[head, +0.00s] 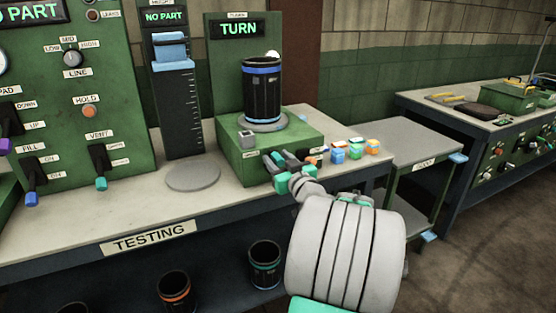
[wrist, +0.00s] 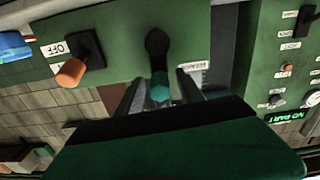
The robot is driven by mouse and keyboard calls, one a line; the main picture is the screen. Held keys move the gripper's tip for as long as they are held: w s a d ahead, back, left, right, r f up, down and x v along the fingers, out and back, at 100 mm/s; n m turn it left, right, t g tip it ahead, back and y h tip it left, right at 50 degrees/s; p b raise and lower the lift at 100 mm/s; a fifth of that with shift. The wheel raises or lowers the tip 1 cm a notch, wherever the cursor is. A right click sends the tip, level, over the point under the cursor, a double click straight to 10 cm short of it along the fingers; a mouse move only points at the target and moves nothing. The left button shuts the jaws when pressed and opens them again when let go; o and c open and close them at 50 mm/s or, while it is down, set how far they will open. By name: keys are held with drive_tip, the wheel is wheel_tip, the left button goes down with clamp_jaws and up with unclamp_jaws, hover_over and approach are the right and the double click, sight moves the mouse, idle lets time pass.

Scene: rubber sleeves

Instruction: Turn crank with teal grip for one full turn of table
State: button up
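The crank shows in the wrist view as a black arm (wrist: 157,45) on the green box, with a teal grip (wrist: 160,89) at its end. My gripper (wrist: 160,82) is open, with a finger on either side of the teal grip and visible gaps. In the head view my gripper (head: 282,160) is at the front of the green turntable box (head: 262,150) and hides the crank. The grey round table (head: 264,125) sits on that box. A black cup with blue bands (head: 262,90) stands upright on it. The sign (head: 238,29) behind it reads TURN.
A switch with an orange knob (wrist: 70,73), labelled OFF, sits beside the crank. Several small coloured blocks (head: 354,151) lie right of the box on the testing bench (head: 120,220). A height gauge (head: 178,110) stands to the left. Cups stand below the bench.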

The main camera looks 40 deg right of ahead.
clamp_jaws()
idle(0.3)
drive_tip(key=shift+s+d+m, duration=0.1)
drive_tip(key=shift+d+m, duration=0.25)
drive_tip(key=shift+m, duration=0.15)
idle(0.6)
wheel_tip(320, 180, down, 8)
drive_tip(key=d+m+p, duration=0.2)
drive_tip(key=m+p, duration=0.3)
drive_tip(key=m, duration=1.7)
drive_tip(key=shift+s+d+f+m+p, duration=0.2)
drive_tip(key=shift+s+d+m+p, duration=0.15)
drive_tip(key=shift+s+m+p, duration=0.1)
